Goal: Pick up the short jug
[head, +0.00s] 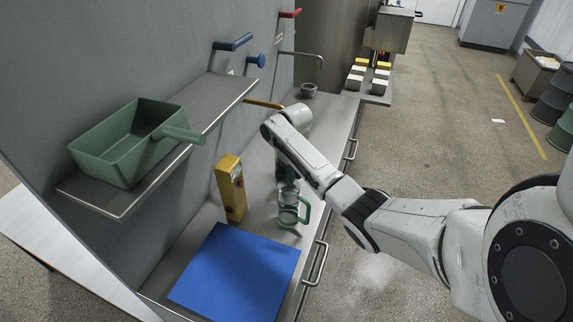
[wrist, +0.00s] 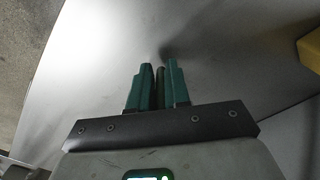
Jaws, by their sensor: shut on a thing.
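A clear jug with a green rim and a green handle, which I take for the short jug (head: 289,216), is on or just over the grey counter, beyond the blue mat. It looks upright; I cannot tell whether its base touches the counter. My gripper (head: 289,184) points down at the jug's top, partly hidden by my arm. In the wrist view, my gripper's two teal fingers (wrist: 159,84) are close together with a thin dark strip between them, seemingly part of the jug. The jug's body is not visible there.
A blue mat (head: 235,270) lies on the counter at the front. A yellow box (head: 231,190) stands left of the jug. A shelf (head: 121,205) above the left side holds a green scoop (head: 128,145). Drawer handles (head: 316,264) stick out along the counter's right side.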

